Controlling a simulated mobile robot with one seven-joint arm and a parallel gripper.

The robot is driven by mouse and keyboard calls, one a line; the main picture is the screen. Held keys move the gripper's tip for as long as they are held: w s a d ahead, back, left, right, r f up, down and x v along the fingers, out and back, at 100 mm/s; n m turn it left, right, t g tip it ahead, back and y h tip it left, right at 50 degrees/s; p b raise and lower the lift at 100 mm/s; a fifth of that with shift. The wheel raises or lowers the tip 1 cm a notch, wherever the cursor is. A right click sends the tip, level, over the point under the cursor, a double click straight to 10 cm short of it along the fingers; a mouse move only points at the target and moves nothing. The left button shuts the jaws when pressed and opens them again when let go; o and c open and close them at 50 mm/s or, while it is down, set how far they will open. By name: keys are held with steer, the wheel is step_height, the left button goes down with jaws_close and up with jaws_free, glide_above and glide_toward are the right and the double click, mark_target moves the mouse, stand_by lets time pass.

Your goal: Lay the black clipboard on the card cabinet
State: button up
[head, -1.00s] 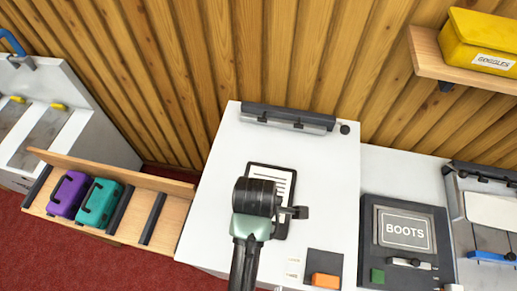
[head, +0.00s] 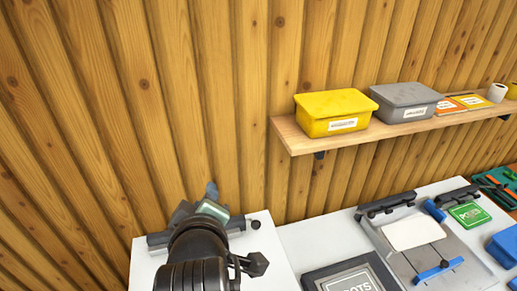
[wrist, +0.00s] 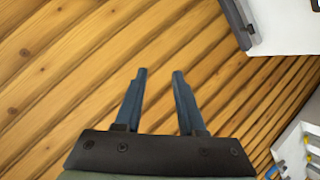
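My gripper (wrist: 160,73) is open in the wrist view, with nothing between its two dark blue fingers and the plank wall beyond them. In the head view my gripper (head: 211,192) is raised in front of the wall, over the back of a white top, mostly hidden behind my wrist. The black clipboard shows in neither current view; it is out of frame or behind my arm. I cannot tell which piece of furniture is the card cabinet.
The white top (head: 272,252) has a dark bar along its back. A BOOTS board (head: 350,277) lies to its right. A wall shelf (head: 300,140) carries a yellow box (head: 335,112) and a grey box (head: 405,100). A clamped board (head: 420,240) stands further right.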

steer(key=d+r+m+t, duration=0.2)
steer(key=r+m+t, duration=0.1)
steer(key=r, duration=0.6)
steer(key=d+r+m+t, duration=0.2)
steer(key=r+t, duration=0.1)
steer(key=r, duration=0.6)
steer(key=s+d+r+m+t+h, duration=0.1)
steer(key=s+r+m+t, duration=0.1)
steer(key=r, duration=0.5)
steer(key=s+d+r+m+t, duration=0.2)
steer(key=s+r+t, duration=0.2)
steer(key=r, duration=0.3)
steer(key=s+d+r+m+t+h, duration=0.1)
steer(key=s+d+r+m+t, duration=0.1)
steer(key=s+r, duration=0.3)
steer(key=shift+d+r+m+t+h, duration=0.35)
steer(key=shift+r+m, duration=0.25)
steer(key=shift+r, duration=0.3)
steer(key=shift+s+a, duration=0.1)
steer(key=shift+a, duration=0.05)
step_height(320, 180, down, 10)
steer(key=b, duration=0.9)
steer(key=shift+b, duration=0.3)
